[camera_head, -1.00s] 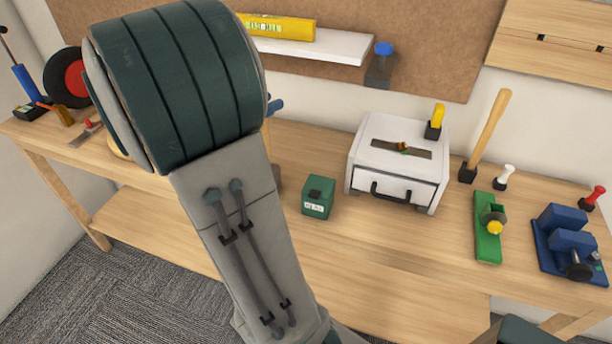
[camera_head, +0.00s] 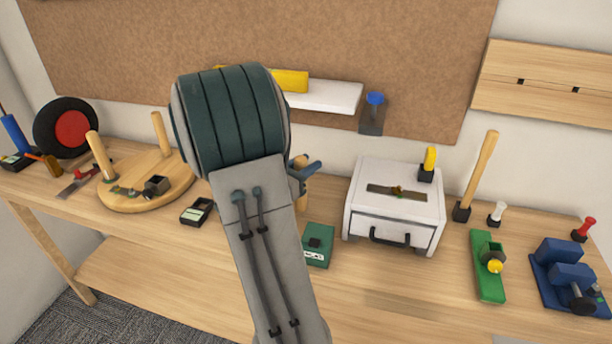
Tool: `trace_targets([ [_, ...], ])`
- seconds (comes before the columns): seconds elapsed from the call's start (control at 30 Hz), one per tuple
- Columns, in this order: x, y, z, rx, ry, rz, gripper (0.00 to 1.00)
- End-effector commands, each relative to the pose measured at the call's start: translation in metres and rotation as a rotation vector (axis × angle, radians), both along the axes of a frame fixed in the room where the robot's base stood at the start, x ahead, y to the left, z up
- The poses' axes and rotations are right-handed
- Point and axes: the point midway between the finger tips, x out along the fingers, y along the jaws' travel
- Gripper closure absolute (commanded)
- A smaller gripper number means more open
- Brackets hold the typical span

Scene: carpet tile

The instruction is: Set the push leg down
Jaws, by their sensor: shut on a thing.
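A round wooden stool seat (camera_head: 128,196) lies on the left of the bench. Two wooden legs (camera_head: 101,156) stand up from it, and small dark fittings sit on its top. A long wooden leg (camera_head: 478,172) leans in a small black holder at the right, beside the white box. I cannot tell which is the push leg.
A white drawer box (camera_head: 395,204), a green box (camera_head: 317,246), a green plane (camera_head: 487,266) and a blue vise (camera_head: 566,265) stand on the bench (camera_head: 150,250). A small dark box (camera_head: 197,212) is near the seat. A shelf (camera_head: 325,97) hangs behind. The front left bench top is clear.

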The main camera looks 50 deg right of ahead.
Motion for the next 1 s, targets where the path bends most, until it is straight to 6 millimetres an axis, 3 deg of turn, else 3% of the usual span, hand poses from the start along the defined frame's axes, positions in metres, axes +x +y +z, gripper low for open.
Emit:
trace_targets([
  [0.2, 0.000, 0.000, -0.025, 0.000, 0.002, -0.001, 1.00],
  [0.6, 0.000, 0.000, -0.030, -0.001, 0.000, -0.001, 1.00],
  [0.63, 0.000, 0.000, -0.029, 0.000, 0.000, -0.001, 0.66],
  [0.7, 0.000, 0.000, -0.029, 0.000, 0.000, -0.001, 0.49],
  [1.0, 0.000, 0.000, -0.027, 0.000, 0.000, -0.001, 0.49],
])
